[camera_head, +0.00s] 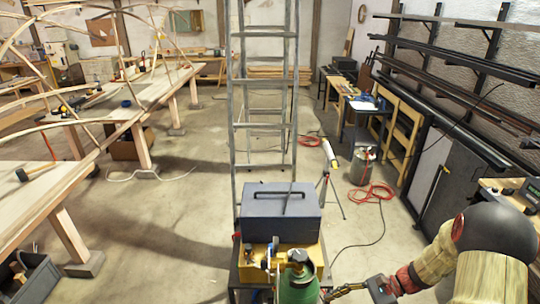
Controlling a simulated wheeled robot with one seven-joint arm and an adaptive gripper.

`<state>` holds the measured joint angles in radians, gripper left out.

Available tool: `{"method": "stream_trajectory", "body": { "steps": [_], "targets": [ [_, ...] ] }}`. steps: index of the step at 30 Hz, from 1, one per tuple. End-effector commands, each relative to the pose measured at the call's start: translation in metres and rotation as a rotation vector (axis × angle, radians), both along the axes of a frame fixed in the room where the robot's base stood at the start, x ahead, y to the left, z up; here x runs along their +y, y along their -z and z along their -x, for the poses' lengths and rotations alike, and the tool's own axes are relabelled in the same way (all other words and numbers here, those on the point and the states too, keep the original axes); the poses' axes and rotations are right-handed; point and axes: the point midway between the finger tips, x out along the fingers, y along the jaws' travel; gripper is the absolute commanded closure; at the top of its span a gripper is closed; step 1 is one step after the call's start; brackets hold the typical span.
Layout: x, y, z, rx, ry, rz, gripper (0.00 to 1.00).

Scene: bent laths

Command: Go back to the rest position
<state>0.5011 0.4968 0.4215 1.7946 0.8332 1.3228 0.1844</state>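My arm comes in at the lower right, with a dark round joint, pale sleeves and a red band. It reaches left along the bottom edge to my gripper (338,292), which is small and partly cut off in view. The gripper is close to the right side of a green gas bottle (298,284); I cannot tell whether it touches it. Whether the fingers are open or shut does not show clearly.
A grey toolbox (282,212) sits on a yellow unit (252,270) in front of a metal ladder (234,125). Wooden benches (52,195) with bent laths stand left. A tripod (328,180), red hose (372,194) and wall rack (465,70) are right.

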Motion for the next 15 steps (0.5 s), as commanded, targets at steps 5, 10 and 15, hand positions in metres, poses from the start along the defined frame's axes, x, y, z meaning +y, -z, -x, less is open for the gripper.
{"method": "stream_trajectory", "body": {
  "steps": [5, 10, 15],
  "targets": [
    [-0.004, -0.014, 0.037, -0.127, -0.204, 0.200, 0.43],
    [-0.013, -0.033, 0.068, -0.275, -0.409, 0.395, 0.43],
    [-0.022, -0.054, 0.092, -0.425, -0.590, 0.571, 0.43]
  ]
}}
